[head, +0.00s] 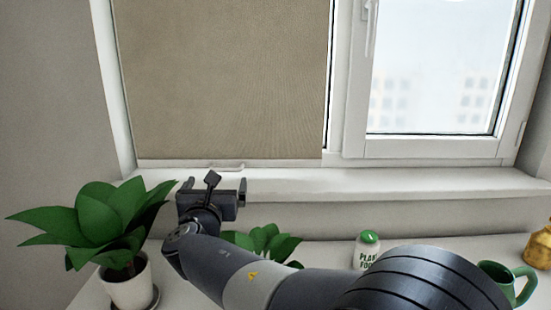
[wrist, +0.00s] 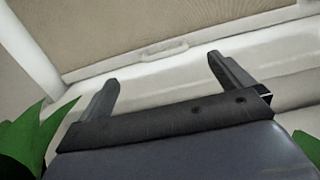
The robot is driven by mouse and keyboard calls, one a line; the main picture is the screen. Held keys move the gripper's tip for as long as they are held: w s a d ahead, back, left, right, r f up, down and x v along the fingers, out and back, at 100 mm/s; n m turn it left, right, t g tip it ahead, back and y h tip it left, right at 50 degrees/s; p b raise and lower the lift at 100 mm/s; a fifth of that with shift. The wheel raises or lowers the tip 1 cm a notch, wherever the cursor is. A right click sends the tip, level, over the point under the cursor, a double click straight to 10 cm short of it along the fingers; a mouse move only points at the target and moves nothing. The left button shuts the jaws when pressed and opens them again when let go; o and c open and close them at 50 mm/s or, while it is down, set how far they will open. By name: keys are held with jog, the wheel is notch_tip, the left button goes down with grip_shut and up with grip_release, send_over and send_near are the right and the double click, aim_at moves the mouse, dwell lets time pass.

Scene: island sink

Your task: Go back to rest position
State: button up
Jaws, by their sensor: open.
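My gripper (head: 212,187) is raised in front of the window sill, at the lower left of the head view. In the wrist view my gripper (wrist: 166,82) has its two fingers wide apart with nothing between them. Beyond the fingers are the sill (wrist: 215,65) and the pull handle (wrist: 164,50) at the lower edge of a lowered beige blind (head: 225,80). My fingers look apart from the handle. My arm reaches in from the lower right of the head view.
A potted plant (head: 128,283) stands close left of my gripper. A smaller plant (head: 262,240) is behind my arm. A plant food bottle (head: 367,248), a green mug (head: 507,280) and a yellow object (head: 539,245) stand at the right. The window sill (head: 400,183) is clear.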

aim_at(226, 171)
jog(key=w, duration=0.3)
jog(key=w+f, duration=0.1)
jog(key=w, duration=0.7)
jog(key=shift+w+a+f, duration=0.1)
jog(key=shift+a+f, duration=0.1)
jog(key=shift+f, duration=0.15)
jog(key=shift+r, duration=0.1)
jog(key=s+r, duration=0.2)
jog(key=s, duration=1.3)
jog(key=w, duration=0.5)
jog(key=w+f, duration=0.1)
jog(key=w, duration=0.4)
jog(key=w+f, duration=0.1)
jog(key=w, duration=0.4)
jog(key=shift+f, duration=0.15)
notch_tip(226, 171, up, 43)
jog(key=p, duration=3.7)
jog(key=shift+s+f, duration=0.1)
